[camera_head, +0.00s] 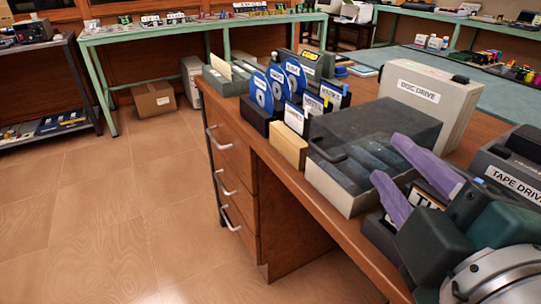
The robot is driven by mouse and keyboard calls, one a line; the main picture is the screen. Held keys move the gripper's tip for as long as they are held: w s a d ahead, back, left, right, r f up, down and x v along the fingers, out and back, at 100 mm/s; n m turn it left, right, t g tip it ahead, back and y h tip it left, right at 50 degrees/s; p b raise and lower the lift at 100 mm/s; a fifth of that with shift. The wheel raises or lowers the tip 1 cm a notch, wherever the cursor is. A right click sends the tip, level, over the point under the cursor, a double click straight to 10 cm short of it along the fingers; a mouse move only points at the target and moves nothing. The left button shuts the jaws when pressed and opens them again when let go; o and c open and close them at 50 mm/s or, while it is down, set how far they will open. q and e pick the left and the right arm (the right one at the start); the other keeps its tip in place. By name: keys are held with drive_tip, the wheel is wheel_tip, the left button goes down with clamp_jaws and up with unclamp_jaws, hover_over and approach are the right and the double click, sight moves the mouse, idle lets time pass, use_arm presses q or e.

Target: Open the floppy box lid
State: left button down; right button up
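The floppy box (338,190) stands on the brown desk, with a beige base and a dark see-through lid (365,122). The lid looks down over the base, and dark shapes show through it. My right gripper (388,159) comes in from the lower right with two purple fingers spread apart. Its fingertips are over the right part of the box in the picture, with nothing seen between them. I cannot tell whether they touch the lid. My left gripper is not in view.
A disc drive (430,95) stands behind the box. A tape drive (515,175) is at the right. A wooden block (288,147) and racks with blue discs (278,88) stand left of the box. The desk edge and drawers are at the left, with open floor beyond.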

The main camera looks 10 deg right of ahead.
drive_tip(key=n+y+b, duration=0.1)
drive_tip(key=n+b, duration=0.1)
drive_tip(key=b, duration=0.1)
approach(321, 154)
drive_tip(key=d, duration=0.1)
drive_tip(key=shift+t+y, duration=0.4)
drive_tip(key=shift+y, duration=0.1)
drive_tip(key=w, duration=0.3)
drive_tip(key=w+f, duration=0.1)
drive_tip(key=w, duration=0.2)
drive_tip(key=w+p, duration=0.1)
drive_tip(key=w, duration=0.2)
drive_tip(key=shift+w+a+f, duration=0.15)
drive_tip(key=shift+w+f, duration=0.05)
drive_tip(key=shift+f, duration=0.05)
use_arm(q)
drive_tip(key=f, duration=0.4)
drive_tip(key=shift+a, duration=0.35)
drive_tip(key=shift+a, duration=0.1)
use_arm(e)
clamp_jaws()
